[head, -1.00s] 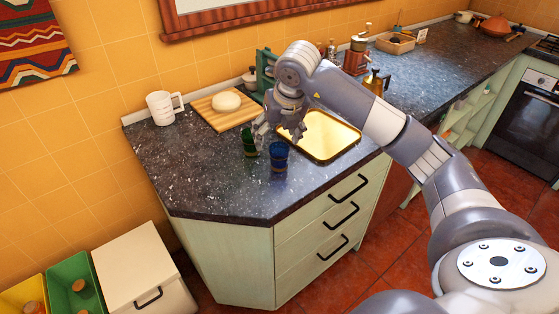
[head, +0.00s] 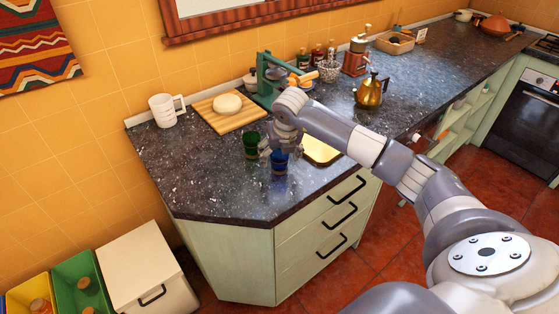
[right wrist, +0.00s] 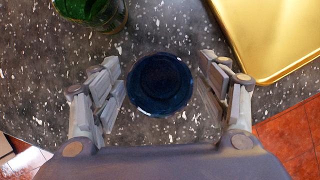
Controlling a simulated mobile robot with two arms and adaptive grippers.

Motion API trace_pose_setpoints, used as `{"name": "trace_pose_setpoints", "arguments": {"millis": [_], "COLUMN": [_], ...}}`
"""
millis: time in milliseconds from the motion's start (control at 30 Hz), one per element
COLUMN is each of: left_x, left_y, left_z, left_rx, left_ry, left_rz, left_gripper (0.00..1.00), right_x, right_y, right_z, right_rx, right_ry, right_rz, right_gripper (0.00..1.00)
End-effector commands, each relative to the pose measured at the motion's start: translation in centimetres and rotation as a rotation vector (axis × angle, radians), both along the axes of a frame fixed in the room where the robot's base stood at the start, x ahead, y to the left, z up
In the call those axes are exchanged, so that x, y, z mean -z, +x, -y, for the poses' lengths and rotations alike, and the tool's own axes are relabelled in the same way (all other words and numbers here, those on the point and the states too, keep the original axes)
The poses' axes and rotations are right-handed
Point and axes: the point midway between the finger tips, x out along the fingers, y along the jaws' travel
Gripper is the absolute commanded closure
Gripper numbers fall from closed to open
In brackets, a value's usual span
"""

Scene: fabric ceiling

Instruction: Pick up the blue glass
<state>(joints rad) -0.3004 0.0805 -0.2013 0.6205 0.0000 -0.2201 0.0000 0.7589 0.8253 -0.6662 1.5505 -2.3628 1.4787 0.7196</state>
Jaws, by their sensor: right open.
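The blue glass (head: 279,164) stands upright on the dark speckled counter, near its front edge. In the right wrist view the blue glass (right wrist: 160,84) is seen from above, between the two open fingers of my right gripper (right wrist: 163,90), with a gap on each side. In the head view my right gripper (head: 281,150) is over the blue glass and hides part of its top. My left gripper is in neither view.
A green glass (head: 251,146) stands close by on the left; it also shows in the right wrist view (right wrist: 92,12). A gold tray (head: 321,151) lies to the right. A cutting board (head: 232,121), a white mug (head: 164,110) and a brass pot (head: 371,92) stand further back.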

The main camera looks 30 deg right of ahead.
Motion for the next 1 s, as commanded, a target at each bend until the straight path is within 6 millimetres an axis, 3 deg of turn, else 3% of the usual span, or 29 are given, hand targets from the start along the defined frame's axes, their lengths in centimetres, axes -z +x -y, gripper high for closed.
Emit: {"name": "trace_pose_setpoints", "arguments": {"millis": [200,433,800,1000], "left_x": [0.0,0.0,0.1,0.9], "left_y": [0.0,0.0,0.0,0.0], "left_z": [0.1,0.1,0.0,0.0], "left_rx": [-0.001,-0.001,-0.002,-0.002], "left_ry": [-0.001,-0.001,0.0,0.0], "left_rz": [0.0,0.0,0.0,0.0], "left_gripper": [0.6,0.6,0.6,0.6], "right_x": [0.2,0.1,0.0,-1.2], "right_y": [0.1,0.0,0.1,0.1], "right_z": [0.0,0.0,0.0,0.0], "right_rx": [0.0,0.0,0.0,-0.001], "right_ry": [0.0,0.0,0.0,0.001], "right_rz": [0.001,0.0,0.001,0.004], "right_gripper": [0.31,0.81,0.81,0.81]}}
